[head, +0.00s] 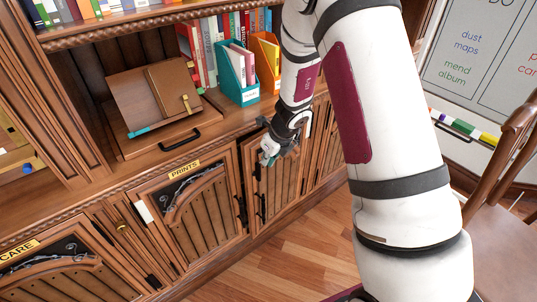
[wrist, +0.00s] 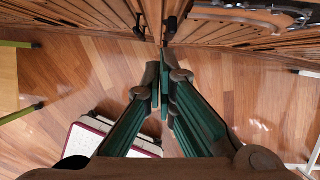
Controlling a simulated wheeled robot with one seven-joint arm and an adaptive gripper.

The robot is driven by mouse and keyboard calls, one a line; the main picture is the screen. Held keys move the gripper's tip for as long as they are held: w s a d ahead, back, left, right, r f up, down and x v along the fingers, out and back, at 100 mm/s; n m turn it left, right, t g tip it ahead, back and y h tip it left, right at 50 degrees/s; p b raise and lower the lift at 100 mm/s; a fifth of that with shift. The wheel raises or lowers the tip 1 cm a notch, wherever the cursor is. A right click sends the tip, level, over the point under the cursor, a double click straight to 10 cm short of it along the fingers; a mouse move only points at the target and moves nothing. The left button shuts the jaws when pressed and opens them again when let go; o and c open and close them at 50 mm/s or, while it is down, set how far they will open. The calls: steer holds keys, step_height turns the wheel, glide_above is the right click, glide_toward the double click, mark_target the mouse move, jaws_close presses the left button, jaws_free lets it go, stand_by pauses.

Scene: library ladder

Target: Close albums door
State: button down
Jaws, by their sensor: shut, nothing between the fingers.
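The low cabinet has a row of slatted wooden doors. No albums label is readable. The door (head: 278,180) right of the PRINTS door, behind my gripper, may be the albums door; my arm hides part of it. A dark gap shows along its left edge, and I cannot tell whether it is flush. My gripper (head: 271,155) is at the upper part of this door. In the wrist view my gripper (wrist: 163,76) has its green fingers together and empty, pointing at the cabinet front, close to dark door fittings (wrist: 170,28). Contact with the door is unclear.
The PRINTS door (head: 200,212) and CARE door (head: 55,270) are at left. An album on a stand (head: 155,95) and a teal file box (head: 237,80) stand on the ledge above. A wooden chair (head: 500,190) is at right. Wood floor (head: 270,262) lies open before the cabinet.

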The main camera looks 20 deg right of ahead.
mark_target(256, 157)
steer(key=shift+w+a+f, duration=0.35)
steer(key=shift+w+f, duration=0.1)
steer(key=shift+w, duration=0.3)
steer(key=shift+w+a+f, duration=0.3)
steer(key=shift+w+f, duration=0.15)
steer(key=shift+w, duration=0.35)
steer(key=shift+w+a+f, duration=0.35)
steer(key=shift+w+f, duration=0.1)
steer(key=shift+w, duration=0.3)
